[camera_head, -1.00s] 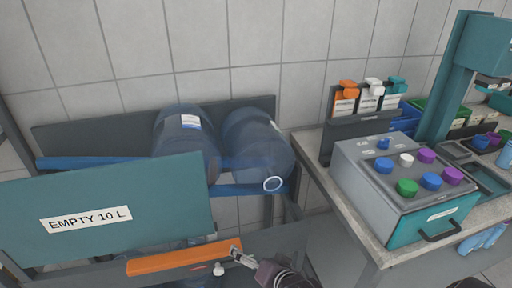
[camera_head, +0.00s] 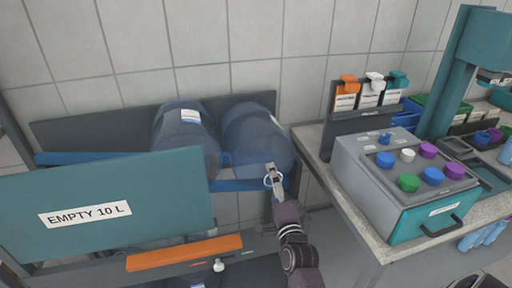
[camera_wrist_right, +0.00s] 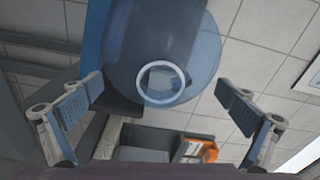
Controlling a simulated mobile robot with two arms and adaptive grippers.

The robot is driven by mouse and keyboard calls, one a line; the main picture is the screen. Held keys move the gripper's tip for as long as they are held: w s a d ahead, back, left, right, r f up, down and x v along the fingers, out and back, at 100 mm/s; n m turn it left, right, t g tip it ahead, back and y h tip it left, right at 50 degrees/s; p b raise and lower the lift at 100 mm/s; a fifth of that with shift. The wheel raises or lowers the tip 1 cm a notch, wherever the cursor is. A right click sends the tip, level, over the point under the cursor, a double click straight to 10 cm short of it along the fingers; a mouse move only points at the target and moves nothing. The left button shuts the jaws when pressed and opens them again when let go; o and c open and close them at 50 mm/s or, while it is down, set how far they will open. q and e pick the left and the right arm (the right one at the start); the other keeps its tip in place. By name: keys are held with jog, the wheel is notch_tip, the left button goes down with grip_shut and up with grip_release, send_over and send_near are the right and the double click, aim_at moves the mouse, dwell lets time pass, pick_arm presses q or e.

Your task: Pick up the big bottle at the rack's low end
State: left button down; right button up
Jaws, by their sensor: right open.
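The big translucent blue bottle (camera_head: 252,132) lies on its side at the right end of the rack (camera_head: 80,159), its neck ring facing me. In the right wrist view the bottle (camera_wrist_right: 190,42) fills the upper middle, with its pale neck ring facing the camera. My right gripper (camera_head: 272,174) is in front of the neck. In the wrist view the open fingers of my right gripper (camera_wrist_right: 160,90) stand apart on either side of the neck, with gaps; I see no contact. My left gripper is not in view.
A second blue bottle (camera_head: 184,135) lies close beside it on the left. A teal panel (camera_head: 110,205) labelled "EMPTY 10 L" stands in front of the rack. An orange bar (camera_head: 185,252) is below. A bench (camera_head: 372,240) with a grey-teal box (camera_head: 400,185) is close on the right.

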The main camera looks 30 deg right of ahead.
jog(key=b+x, duration=0.1)
jog(key=x, duration=0.3)
jog(key=shift+d+b, duration=0.2)
jog(key=shift+b, duration=0.15)
